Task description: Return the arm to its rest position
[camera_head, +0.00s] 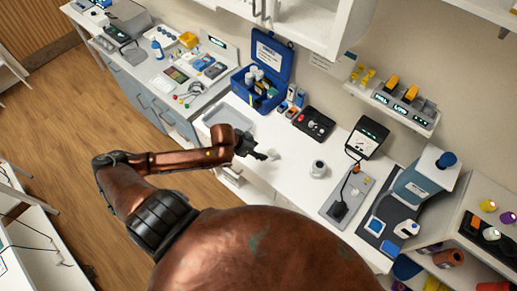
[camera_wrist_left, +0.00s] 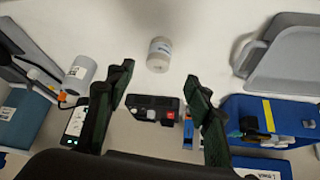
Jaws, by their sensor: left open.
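My left arm (camera_head: 180,160), copper-coloured, reaches from the lower left of the head view over the white counter. Its dark left gripper (camera_head: 262,154) is above the counter and appears empty. In the left wrist view the gripper (camera_wrist_left: 157,82) shows two dark green fingers spread apart, with nothing held between them. A small white jar with a label (camera_wrist_left: 159,54) stands on the counter beyond the fingertips, apart from them. My right gripper is in neither view.
A display device (camera_head: 367,137) stands farther right. Wall cabinets (camera_head: 300,22) hang above. Wooden floor (camera_head: 50,120) lies open at left.

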